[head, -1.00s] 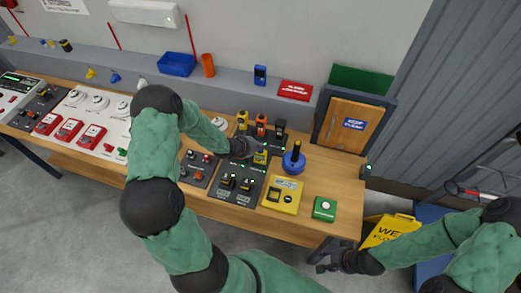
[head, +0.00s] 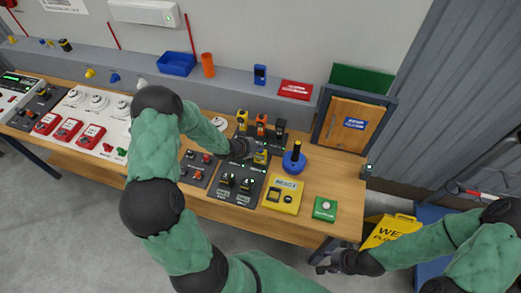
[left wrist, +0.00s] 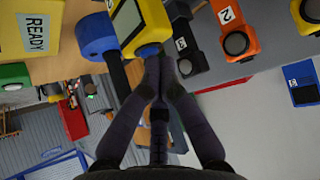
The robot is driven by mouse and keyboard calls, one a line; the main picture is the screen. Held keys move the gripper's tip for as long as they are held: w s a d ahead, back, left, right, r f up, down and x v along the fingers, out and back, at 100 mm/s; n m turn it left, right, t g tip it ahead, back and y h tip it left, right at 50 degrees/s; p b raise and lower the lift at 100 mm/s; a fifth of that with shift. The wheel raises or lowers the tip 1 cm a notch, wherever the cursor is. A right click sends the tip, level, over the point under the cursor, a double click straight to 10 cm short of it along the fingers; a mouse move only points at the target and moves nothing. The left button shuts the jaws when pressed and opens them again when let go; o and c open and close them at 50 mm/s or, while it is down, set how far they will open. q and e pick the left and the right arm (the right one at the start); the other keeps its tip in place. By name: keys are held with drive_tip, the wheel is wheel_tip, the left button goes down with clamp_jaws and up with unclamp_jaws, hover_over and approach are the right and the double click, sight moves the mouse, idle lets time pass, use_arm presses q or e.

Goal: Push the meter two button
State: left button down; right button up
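Three meters stand in a row at the back of the bench in the head view: yellow (head: 242,118), orange (head: 261,123) and black (head: 280,127). The orange meter (left wrist: 236,28) carries a "2" in the left wrist view and has a round dark button. The black meter (left wrist: 188,48) stands beside it. My left gripper (head: 255,150) is over the bench, in front of the row. In the left wrist view its fingertips (left wrist: 161,52) are together, close to a yellow device (left wrist: 145,22); contact is unclear. My right gripper (head: 322,262) is low, off the bench's front edge, fingers apart and empty.
A blue round base with a black upright handle (head: 293,162), a yellow READY box (head: 283,194) and a green button box (head: 324,209) are right of my left gripper. Dark switch panels (head: 238,184) lie in front. A wooden cabinet (head: 350,130) stands at the back right.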

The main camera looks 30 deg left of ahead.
use_arm(q)
drive_tip(key=shift+f, duration=0.1)
idle(0.3)
drive_tip(key=shift+r+p, duration=0.35)
drive_tip(key=shift+r, duration=0.2)
wheel_tip(320, 180, up, 6)
drive_tip(key=p, duration=0.4)
drive_tip(key=shift+p, duration=0.3)
